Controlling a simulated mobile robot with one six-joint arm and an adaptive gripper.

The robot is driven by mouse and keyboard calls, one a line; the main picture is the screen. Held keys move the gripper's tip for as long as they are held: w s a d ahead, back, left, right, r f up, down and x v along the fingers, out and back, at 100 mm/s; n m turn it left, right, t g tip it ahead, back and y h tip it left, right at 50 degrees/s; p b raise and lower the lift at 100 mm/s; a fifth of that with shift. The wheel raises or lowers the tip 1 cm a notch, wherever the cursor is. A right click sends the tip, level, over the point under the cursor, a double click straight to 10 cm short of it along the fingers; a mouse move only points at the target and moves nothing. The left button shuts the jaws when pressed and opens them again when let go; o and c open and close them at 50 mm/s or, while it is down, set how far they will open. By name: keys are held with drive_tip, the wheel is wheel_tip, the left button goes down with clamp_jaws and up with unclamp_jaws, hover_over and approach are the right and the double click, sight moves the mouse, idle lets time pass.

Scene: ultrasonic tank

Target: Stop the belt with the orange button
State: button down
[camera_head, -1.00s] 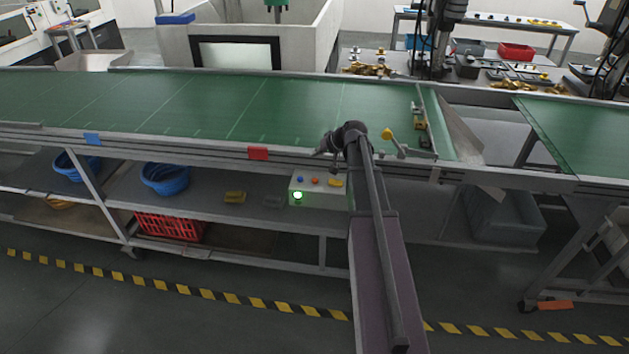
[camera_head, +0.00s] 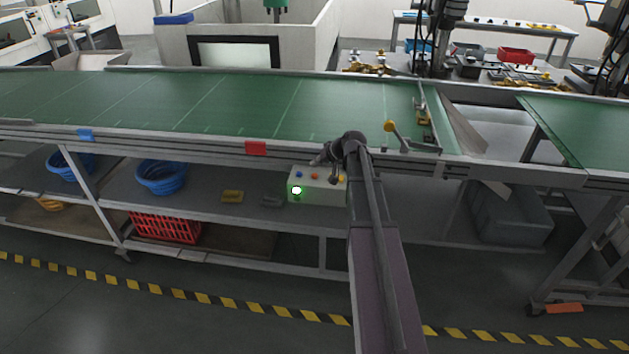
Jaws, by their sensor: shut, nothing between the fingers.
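The pale control box (camera_head: 325,193) sits on the shelf below the green belt (camera_head: 240,103). On its top are a blue button (camera_head: 299,174), the orange button (camera_head: 315,175) and a yellow button (camera_head: 341,179). A green lamp (camera_head: 296,190) glows on its front. My gripper (camera_head: 318,161) is shut and empty. It shows just above and behind the orange button in the picture, with a small gap. I cannot tell its exact height over the button. My arm hides the box's right end.
The belt frame with a red tag (camera_head: 256,148) runs just above the box.

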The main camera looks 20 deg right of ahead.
sight(316, 175)
drive_tip(key=shift+f+b, duration=0.6)
drive_tip(key=shift+f, duration=0.3)
drive_tip(key=shift+f, duration=0.15)
idle(0.9)
drive_tip(key=shift+f+b, duration=0.25)
drive_tip(key=shift+b, duration=0.2)
drive_tip(key=shift+f+b, duration=0.4)
drive_tip(key=shift+f, duration=0.05)
idle(0.8)
drive_tip(key=shift+r, duration=0.2)
drive_tip(key=shift+r+p, duration=0.7)
drive_tip(key=shift+p, duration=0.15)
wheel_tip(316, 175, up, 5)
drive_tip(key=p, duration=0.5)
idle(0.4)
